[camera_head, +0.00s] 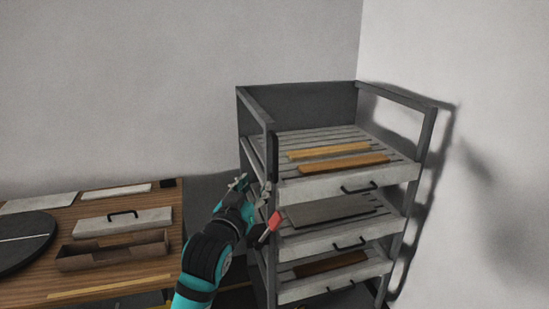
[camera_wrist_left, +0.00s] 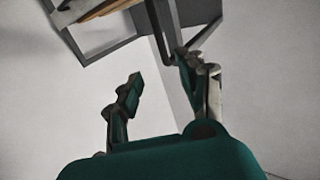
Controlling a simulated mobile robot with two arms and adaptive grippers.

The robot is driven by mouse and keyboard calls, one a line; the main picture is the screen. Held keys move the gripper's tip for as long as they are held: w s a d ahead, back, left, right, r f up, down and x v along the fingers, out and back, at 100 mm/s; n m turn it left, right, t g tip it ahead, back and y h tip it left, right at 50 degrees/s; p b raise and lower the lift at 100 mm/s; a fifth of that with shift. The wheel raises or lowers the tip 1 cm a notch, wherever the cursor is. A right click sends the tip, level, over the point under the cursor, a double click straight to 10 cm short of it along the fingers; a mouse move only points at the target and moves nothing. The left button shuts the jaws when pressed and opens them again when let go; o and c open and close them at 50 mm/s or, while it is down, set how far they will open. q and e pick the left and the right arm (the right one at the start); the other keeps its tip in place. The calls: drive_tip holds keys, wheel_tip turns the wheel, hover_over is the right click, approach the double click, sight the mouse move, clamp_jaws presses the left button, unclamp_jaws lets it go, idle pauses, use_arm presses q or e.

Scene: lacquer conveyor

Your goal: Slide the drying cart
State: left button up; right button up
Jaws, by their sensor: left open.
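The drying cart (camera_head: 430,140) is a tall grey frame with several slatted shelves, standing against the wall at the right of the head view. Its shelf fronts carry black handles, and flat wooden and grey panels lie on the shelves. My left gripper (camera_head: 252,186) is open and empty beside the cart's left front post. In the left wrist view the gripper's fingers (camera_wrist_left: 159,78) are spread, with part of the cart frame (camera_wrist_left: 108,48) above them. A dark post meets the right finger in that picture; I cannot tell if they touch. My right gripper is not in view.
A wooden table (camera_head: 113,210) stands at the left, holding a black disc (camera_head: 22,256), an open brown box (camera_head: 113,254) and a pale lid with a handle (camera_head: 122,221). A small red piece (camera_head: 274,221) shows beside my left gripper. The right wall is close to the cart.

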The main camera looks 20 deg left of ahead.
use_arm(q)
drive_tip(key=p, duration=0.1)
approach(274, 158)
drive_tip(key=w+p, duration=0.3)
drive_tip(key=w, duration=0.7)
drive_tip(key=shift+w+d, duration=0.1)
drive_tip(key=shift+w, duration=0.3)
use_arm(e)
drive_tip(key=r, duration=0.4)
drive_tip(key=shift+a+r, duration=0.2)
use_arm(q)
drive_tip(key=c, duration=0.8)
clamp_jaws()
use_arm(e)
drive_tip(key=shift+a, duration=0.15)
